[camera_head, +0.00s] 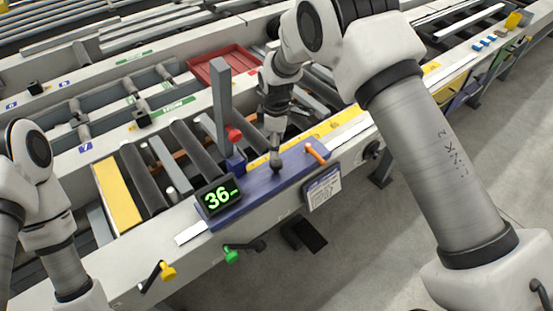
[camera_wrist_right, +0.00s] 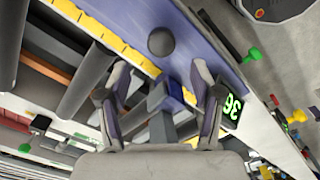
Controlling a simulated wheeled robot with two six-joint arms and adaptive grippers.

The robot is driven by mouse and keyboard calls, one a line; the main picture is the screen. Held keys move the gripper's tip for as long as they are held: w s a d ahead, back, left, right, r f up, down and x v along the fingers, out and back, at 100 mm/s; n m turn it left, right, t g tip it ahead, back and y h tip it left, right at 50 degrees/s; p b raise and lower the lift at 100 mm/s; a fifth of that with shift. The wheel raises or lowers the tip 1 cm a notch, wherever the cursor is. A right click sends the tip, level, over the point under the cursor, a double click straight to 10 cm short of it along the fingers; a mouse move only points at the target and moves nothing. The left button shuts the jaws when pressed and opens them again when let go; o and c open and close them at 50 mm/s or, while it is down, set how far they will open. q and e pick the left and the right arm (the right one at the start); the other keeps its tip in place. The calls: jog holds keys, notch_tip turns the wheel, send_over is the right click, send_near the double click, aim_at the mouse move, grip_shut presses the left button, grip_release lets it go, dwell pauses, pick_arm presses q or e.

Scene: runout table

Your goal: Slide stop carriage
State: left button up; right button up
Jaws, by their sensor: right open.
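The stop carriage (camera_head: 257,190) is a long blue-purple plate on the table's front rail. It carries a black display (camera_head: 218,196) reading green "36-", a dark round knob (camera_head: 276,164), an orange lever (camera_head: 315,153) and a grey upright stop (camera_head: 221,95) with a red knob (camera_head: 234,134). My right gripper (camera_head: 277,140) points down just above the dark knob. In the right wrist view its two fingers (camera_wrist_right: 160,75) are spread apart, with the knob (camera_wrist_right: 161,42) ahead of the gap, not clasped; contact cannot be told. The left arm shows at the left, its gripper out of view.
A yellow scale strip (camera_head: 335,123) runs along the rail. Dark rollers (camera_head: 192,147) and a yellow plate (camera_head: 117,195) lie behind and left of the carriage. Yellow (camera_head: 167,270) and green (camera_head: 232,256) handles stick out at the front. A red tray (camera_head: 222,66) is at the back.

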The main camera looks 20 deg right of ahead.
aim_at(276, 162)
jog(key=shift+s+a+f, duration=0.1)
jog(key=shift+a+f, duration=0.05)
jog(key=shift+f, duration=0.15)
notch_tip(276, 162, down, 6)
jog(key=shift+f+p, duration=0.1)
jog(key=shift+p, duration=0.95)
jog(key=shift+f, duration=0.35)
grip_shut()
